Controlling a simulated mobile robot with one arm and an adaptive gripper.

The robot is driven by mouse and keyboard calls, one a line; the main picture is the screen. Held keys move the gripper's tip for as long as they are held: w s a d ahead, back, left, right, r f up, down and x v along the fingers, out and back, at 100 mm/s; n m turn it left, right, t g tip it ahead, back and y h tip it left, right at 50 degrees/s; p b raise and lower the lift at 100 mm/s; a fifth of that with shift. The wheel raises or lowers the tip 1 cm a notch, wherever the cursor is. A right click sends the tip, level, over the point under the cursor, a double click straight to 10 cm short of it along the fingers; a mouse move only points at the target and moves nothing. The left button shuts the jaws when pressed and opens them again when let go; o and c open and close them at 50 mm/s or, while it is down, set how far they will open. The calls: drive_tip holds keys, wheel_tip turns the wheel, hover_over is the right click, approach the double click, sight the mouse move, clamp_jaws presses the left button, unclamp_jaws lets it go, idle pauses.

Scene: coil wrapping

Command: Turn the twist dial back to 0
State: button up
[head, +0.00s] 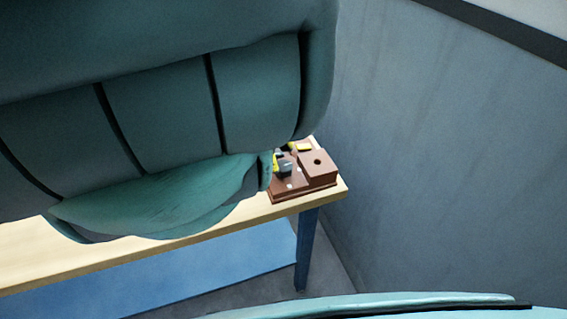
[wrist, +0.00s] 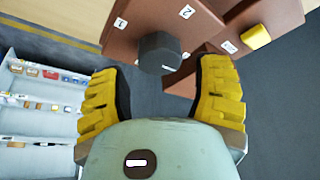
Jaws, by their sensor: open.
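The twist dial (wrist: 158,50) is a dark grey, many-sided knob on a brown unit (wrist: 120,32), at the top middle of the wrist view. White labels sit around it: "1" to its upper left, "2" to its upper right, and a third (wrist: 229,47) too small to read surely. I cannot tell which label the dial points at. My gripper (wrist: 161,72) has two ridged yellow fingers spread apart, one on each side of the dial, with visible gaps. In the head view the brown unit (head: 318,165) stands on the table's right end, partly hidden by my arm.
The wooden table (head: 150,252) has its right end near a grey wall (head: 450,150). A yellow piece (wrist: 256,36) sits on the brown unit, right of the dial. A white shelf (wrist: 40,110) with small items stands at the left of the wrist view.

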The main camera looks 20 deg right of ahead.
sight(283, 166)
drive_tip(key=shift+x, duration=1.55)
drive_tip(key=shift+o, duration=0.2)
drive_tip(key=c, duration=1)
drive_tip(key=shift+o, duration=0.2)
drive_tip(key=shift+n, duration=0.3)
drive_tip(key=n+t+h+p, duration=0.1)
drive_tip(key=n, duration=0.2)
drive_tip(key=n+t+b, duration=0.1)
drive_tip(key=n+t, duration=0.1)
drive_tip(key=n, duration=0.3)
drive_tip(key=shift+s+f, duration=0.1)
drive_tip(key=n+t, duration=0.1)
drive_tip(key=n, duration=0.1)
drive_tip(key=n+b, duration=0.1)
drive_tip(key=n, duration=0.2)
drive_tip(key=shift+t, duration=0.4)
drive_tip(key=n, duration=0.2)
drive_tip(key=n+t+y, duration=0.1)
drive_tip(key=n, duration=0.2)
drive_tip(key=shift+t, duration=0.3)
drive_tip(key=shift+n, duration=0.3)
